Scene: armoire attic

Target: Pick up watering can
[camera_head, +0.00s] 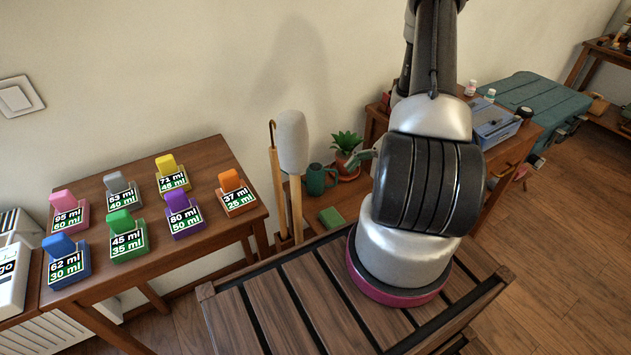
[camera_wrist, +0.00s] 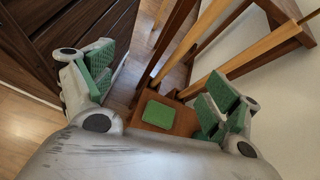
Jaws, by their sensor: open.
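A small dark green vessel (camera_head: 318,181) with a side handle stands on the low wooden stand by the wall in the head view. I cannot tell for sure whether it is the watering can. A grey-green shape just right of it is partly hidden by my arm, and I cannot tell what it belongs to. My gripper (camera_wrist: 160,92) is open and empty in the wrist view, its green-padded fingers wide apart. A green block (camera_wrist: 158,115) lies on the wooden surface beyond the fingers. The vessel does not show in the wrist view.
The green block (camera_head: 331,217) lies in front of the vessel. A potted plant (camera_head: 347,145) stands behind it. A tall white-topped pole (camera_head: 292,145) and a hooked stick (camera_head: 277,185) stand left. A table (camera_head: 195,240) holds several coloured blocks. A teal case (camera_head: 540,100) is at right.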

